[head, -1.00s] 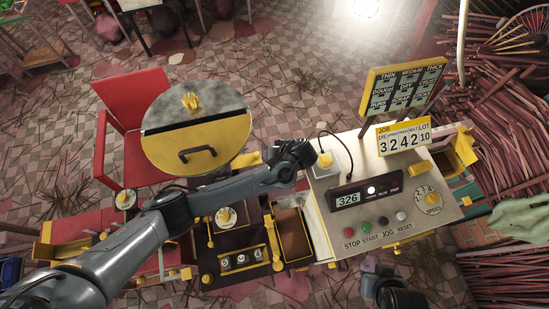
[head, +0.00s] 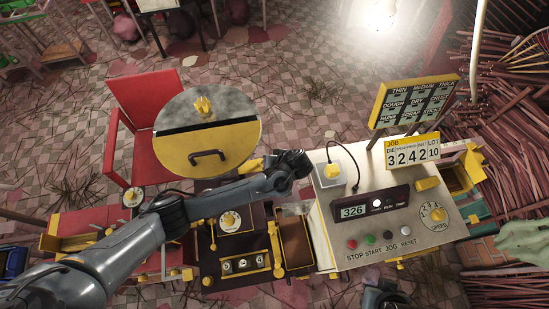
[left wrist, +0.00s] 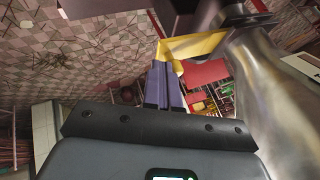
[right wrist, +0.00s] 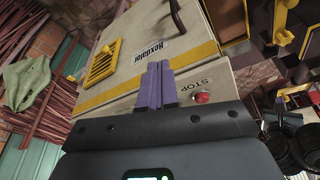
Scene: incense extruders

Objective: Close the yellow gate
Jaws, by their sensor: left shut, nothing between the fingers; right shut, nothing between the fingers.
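In the left wrist view my left gripper (left wrist: 165,85) is shut and empty, its purple fingers together. A yellow angled piece (left wrist: 195,46) lies just beyond its tips; I cannot tell whether this is the yellow gate or whether they touch. In the head view my left forearm crosses in front of the extruder and hides the left fingers. A small yellow part (head: 250,166) shows just above the forearm, below the round hopper lid (head: 207,152). My right gripper (right wrist: 158,86) is shut and empty, in front of the cream console's face near the STOP button.
The cream console (head: 325,178) with buttons and dials stands right of the extruder. A brown open tray (head: 295,240) lies between them. A red chair (head: 150,100) stands at the left. Bundles of sticks (head: 510,120) fill the right side.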

